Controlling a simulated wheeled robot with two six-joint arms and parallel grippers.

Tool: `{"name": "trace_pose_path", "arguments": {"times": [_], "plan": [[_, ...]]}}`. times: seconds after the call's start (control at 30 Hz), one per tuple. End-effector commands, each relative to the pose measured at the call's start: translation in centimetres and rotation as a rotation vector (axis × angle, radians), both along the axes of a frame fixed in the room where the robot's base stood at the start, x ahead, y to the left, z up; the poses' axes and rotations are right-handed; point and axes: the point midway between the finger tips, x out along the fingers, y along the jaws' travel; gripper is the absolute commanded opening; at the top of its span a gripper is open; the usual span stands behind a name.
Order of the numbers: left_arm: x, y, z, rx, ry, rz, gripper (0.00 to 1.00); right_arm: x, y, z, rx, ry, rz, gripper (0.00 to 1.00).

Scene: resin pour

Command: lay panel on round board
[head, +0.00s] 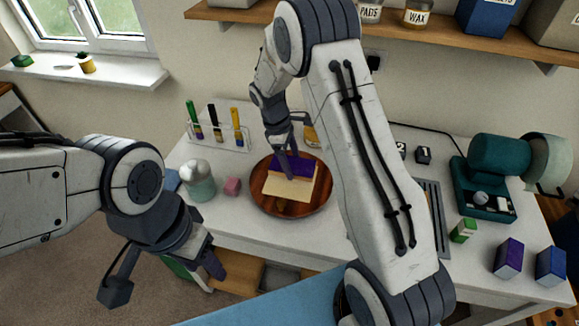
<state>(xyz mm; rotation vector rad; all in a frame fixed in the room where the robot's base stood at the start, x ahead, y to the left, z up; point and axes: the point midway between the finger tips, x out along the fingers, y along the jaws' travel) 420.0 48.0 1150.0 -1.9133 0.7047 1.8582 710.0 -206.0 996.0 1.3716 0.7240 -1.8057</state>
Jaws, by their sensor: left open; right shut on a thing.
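The round board (263,203) is a dark reddish-brown disc on the white table, near the middle of the head view. The panel (288,188), cream with a purple band along its far side, is over the board and within its outline. I cannot tell whether its underside touches the board. My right gripper (288,167) reaches down from above and is shut on the panel at its purple part, hiding a little of it. My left gripper (165,277) is open and empty, low at the left, in front of the table edge and apart from the board.
A rack (222,137) with green, black and yellow tubes stands behind left. A green machine (487,190) and small boxes (509,257) occupy the right. A shelf (420,34) hangs above.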

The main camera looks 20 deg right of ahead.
Motion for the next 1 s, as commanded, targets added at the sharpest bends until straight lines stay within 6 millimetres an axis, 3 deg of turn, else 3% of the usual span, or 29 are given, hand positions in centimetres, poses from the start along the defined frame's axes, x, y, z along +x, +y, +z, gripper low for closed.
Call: {"name": "trace_pose_path", "arguments": {"times": [0.13, 0.4, 0.8, 0.83, 1.0], "plan": [[0.0, 0.0, 0.5, 0.0, 0.0, 0.0, 0.5, 0.5, 0.5, -0.8, -0.001, 0.002, 0.002, 0.27], [0.0, 0.0, 1.8, 0.0, 0.0, 0.001, 0.5, 0.4, 0.5, -4.2, 0.0, 0.002, 0.0, 0.27], [0.0, 0.0, 1.3, 0.0, 0.0, 0.001, 0.5, 0.4, 0.5, -4.9, 0.0, 0.0, 0.001, 0.27], [0.0, 0.0, 1.4, 0.0, 0.0, 0.001, 0.5, 0.4, 0.5, -4.7, 0.0, 0.0, 0.001, 0.98], [0.0, 0.0, 1.5, 0.0, 0.0, 0.001, 0.5, 0.4, 0.5, -4.7, 0.0, 0.0, 0.001, 1.0]]}}
